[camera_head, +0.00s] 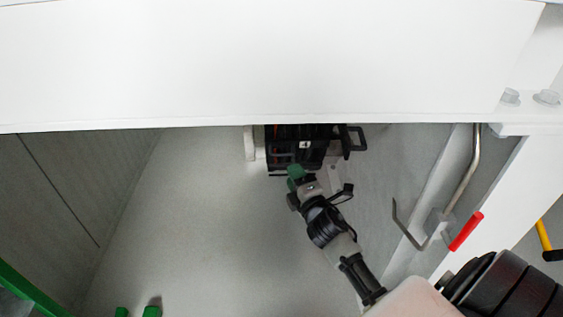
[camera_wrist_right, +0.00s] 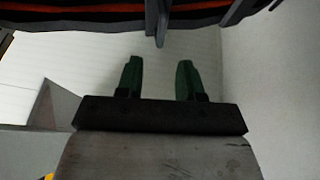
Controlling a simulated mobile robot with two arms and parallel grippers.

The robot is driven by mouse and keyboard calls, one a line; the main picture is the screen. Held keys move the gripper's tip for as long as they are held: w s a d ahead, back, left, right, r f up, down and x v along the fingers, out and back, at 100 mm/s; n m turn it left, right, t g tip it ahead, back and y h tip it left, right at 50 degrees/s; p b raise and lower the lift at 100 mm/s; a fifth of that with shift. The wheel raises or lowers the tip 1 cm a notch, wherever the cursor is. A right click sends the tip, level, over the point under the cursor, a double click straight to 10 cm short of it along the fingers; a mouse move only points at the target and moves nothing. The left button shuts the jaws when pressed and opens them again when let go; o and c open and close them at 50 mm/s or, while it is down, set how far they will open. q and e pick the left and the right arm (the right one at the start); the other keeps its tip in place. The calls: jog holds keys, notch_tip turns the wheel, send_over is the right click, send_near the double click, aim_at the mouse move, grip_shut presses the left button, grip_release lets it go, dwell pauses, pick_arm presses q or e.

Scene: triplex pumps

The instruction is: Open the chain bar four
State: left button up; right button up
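A black assembly (camera_head: 296,150) with a few red-orange parts sits under the white beam, with a black loop handle (camera_head: 355,140) at its right. I cannot tell which part is chain bar four. My right gripper (camera_head: 296,175) is at the assembly's lower edge, with its green fingers close to it. In the right wrist view the fingers (camera_wrist_right: 158,80) are apart with nothing between them. A dark grey bar (camera_wrist_right: 158,22) points down just beyond them, apart from the fingertips. Two green tips at the bottom left, seemingly my left gripper (camera_head: 136,312), stand apart and look empty.
A wide white beam (camera_head: 260,65) crosses the top and hides what lies behind it. A bent metal rod (camera_head: 466,180) and a red handle (camera_head: 466,231) are on the right. A green rail (camera_head: 35,290) is at the lower left. The grey floor (camera_head: 200,225) is clear.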

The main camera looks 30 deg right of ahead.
aim_at(298, 147)
jog(key=w+d+b, duration=0.1)
jog(key=w+b, duration=0.1)
jog(key=w, duration=0.6)
jog(key=shift+w+d+r, duration=0.15)
jog(key=shift+w+r, duration=0.05)
jog(key=shift+r, duration=0.1)
grip_shut()
